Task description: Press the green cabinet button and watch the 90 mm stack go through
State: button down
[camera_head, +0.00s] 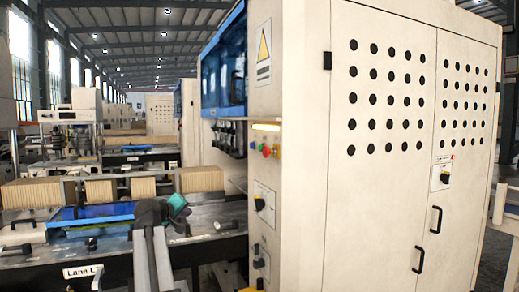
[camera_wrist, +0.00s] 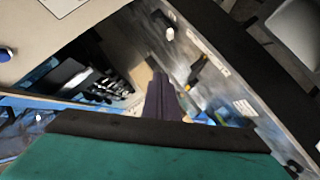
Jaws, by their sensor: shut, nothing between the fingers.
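The tall cream cabinet (camera_head: 375,200) fills the right of the head view. Several brown stacks (camera_head: 95,190) stand in a row on the machine line at the left; I cannot tell which is the 90 mm one. My gripper (camera_head: 178,206), with a teal part, is left of and below the buttons, apart from the cabinet. It is shut and empty. In the wrist view I cannot make out the green button.
A dark machine bed with a blue strip (camera_head: 95,213) lies beneath and around my arm at the left. A black knob (camera_head: 260,203) and other fittings stick out of the cabinet's side below the buttons. Door handles (camera_head: 436,220) are on its front.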

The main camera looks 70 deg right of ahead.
aim_at(261, 148)
jog(key=s+d+r+m+g+h, duration=0.1)
jog(key=s+d+r, duration=0.1)
jog(key=s+r, duration=0.5)
jog(key=s+d+r+m+g+h+p, duration=0.1)
jog(key=s+r, duration=0.7)
jog(key=r, duration=0.8)
jog(key=shift+d+r+g+h, duration=0.25)
jog(key=shift+d+g+h, duration=0.2)
jog(key=shift+h, duration=0.25)
jog(key=shift+s, duration=0.1)
jog(key=s+d+p, duration=0.1)
jog(key=s+d, duration=0.4)
jog(key=s, duration=0.1)
jog(key=shift+s+d+p, duration=0.3)
jog(key=shift+p, duration=0.1)
jog(key=shift+s+d, duration=0.65)
jog(key=shift+s, duration=0.2)
dwell(1.9)
jog(key=shift+w+a+f, duration=0.1)
dwell(0.3)
jog(key=shift+w+a, duration=0.55)
jog(key=shift+w, duration=0.15)
